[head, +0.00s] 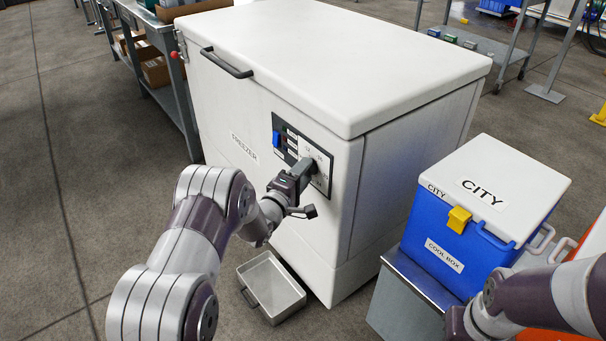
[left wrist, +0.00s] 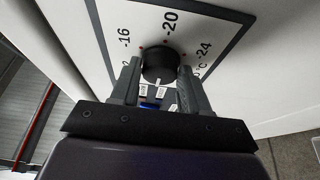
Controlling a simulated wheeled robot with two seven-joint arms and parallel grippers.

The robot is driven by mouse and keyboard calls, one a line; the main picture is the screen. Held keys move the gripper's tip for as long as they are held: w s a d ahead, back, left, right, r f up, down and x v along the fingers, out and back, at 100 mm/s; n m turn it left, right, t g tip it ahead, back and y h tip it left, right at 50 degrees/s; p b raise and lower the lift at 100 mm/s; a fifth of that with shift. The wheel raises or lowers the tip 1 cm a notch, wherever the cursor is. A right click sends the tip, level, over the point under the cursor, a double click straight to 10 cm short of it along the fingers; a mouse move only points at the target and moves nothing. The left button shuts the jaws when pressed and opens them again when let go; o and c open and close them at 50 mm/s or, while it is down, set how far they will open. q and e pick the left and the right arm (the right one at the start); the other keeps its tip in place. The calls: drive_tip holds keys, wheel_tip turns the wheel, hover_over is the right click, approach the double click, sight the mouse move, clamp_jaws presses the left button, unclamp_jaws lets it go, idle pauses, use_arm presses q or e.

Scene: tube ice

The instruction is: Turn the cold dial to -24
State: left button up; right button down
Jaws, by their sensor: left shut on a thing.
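The cold dial, a round black knob (left wrist: 160,66), sits on a white scale plate (left wrist: 222,26) in the left wrist view. The marks -16, -20 and -24 with red dots show around it; I cannot make out where its pointer stands. My left gripper (left wrist: 159,80) is shut on the dial, one finger on each side. In the head view the left gripper (head: 307,166) is at the control panel (head: 283,136) on the front of the white freezer (head: 235,125) and hides the dial. Only links of my right arm show, at the lower right.
A blue cool box (head: 440,235) with a white lid stands on a grey stand (head: 405,300) to the right. An open metal tray (head: 271,286) lies on the floor before the freezer. A workbench with boxes (head: 155,72) stands at the back left. Floor at left is clear.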

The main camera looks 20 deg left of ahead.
use_arm(q)
drive_tip(key=shift+w+a+r+n+g+h+b, duration=0.15)
drive_tip(key=shift+n+g+h+b, duration=1.05)
drive_tip(key=shift+n+b, duration=1.9)
drive_tip(key=shift+w+a+r+n+g+h+b, duration=0.15)
drive_tip(key=shift+n+g+h+b, duration=0.65)
drive_tip(key=shift+n+g+b, duration=1.55)
drive_tip(key=shift+w+a+r+n+g+h+b, duration=0.2)
drive_tip(key=shift+n+g+h+b, duration=0.65)
drive_tip(key=shift+n+b, duration=2.95)
drive_tip(key=shift+s+f+m, duration=0.1)
drive_tip(key=shift+f+m, duration=0.05)
drive_tip(key=shift+m, duration=0.2)
